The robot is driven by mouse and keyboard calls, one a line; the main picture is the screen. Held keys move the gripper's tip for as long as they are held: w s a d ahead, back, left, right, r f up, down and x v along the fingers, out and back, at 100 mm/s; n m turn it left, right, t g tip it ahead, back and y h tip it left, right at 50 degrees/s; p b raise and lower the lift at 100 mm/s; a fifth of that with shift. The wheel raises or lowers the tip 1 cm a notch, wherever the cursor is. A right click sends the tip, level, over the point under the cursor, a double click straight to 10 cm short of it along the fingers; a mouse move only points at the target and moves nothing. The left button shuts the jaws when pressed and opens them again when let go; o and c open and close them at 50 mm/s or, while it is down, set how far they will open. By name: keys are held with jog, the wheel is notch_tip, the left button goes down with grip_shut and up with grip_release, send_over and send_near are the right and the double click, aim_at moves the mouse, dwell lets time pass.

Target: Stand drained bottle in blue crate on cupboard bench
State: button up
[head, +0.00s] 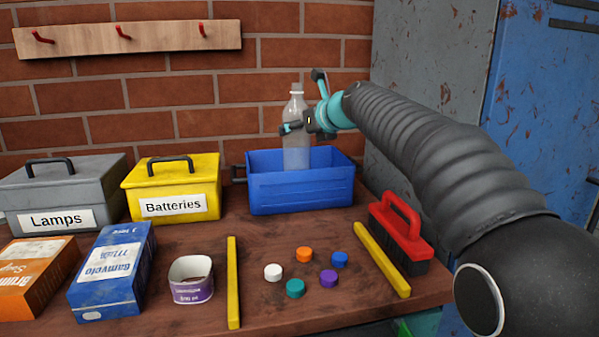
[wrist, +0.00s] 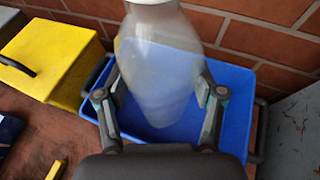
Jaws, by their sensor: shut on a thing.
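The clear plastic bottle (head: 297,130) is upright with a pale cap, and its lower part is inside the blue crate (head: 300,192) in the head view. The bottle looks empty.
A yellow Batteries box (head: 172,187) stands left of the crate, and a grey Lamps box (head: 62,193) further left. In front lie several coloured caps (head: 304,254), two yellow strips (head: 233,282) and a red brush (head: 398,230). A brick wall is close behind.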

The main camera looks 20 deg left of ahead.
aim_at(306, 157)
jog(key=f, duration=0.3)
jog(key=f+b, duration=0.1)
jog(key=shift+w+d+f, duration=0.1)
jog(key=shift+d+f, duration=0.05)
jog(key=shift+d, duration=0.1)
jog(key=shift+f+b, duration=0.75)
jog(key=shift+f, duration=1)
jog(key=shift+f, duration=0.1)
jog(key=o, duration=1.4)
jog(key=shift+a, duration=0.1)
jog(key=shift+o, duration=0.2)
jog(key=shift+r, duration=0.2)
jog(key=v, duration=1.2)
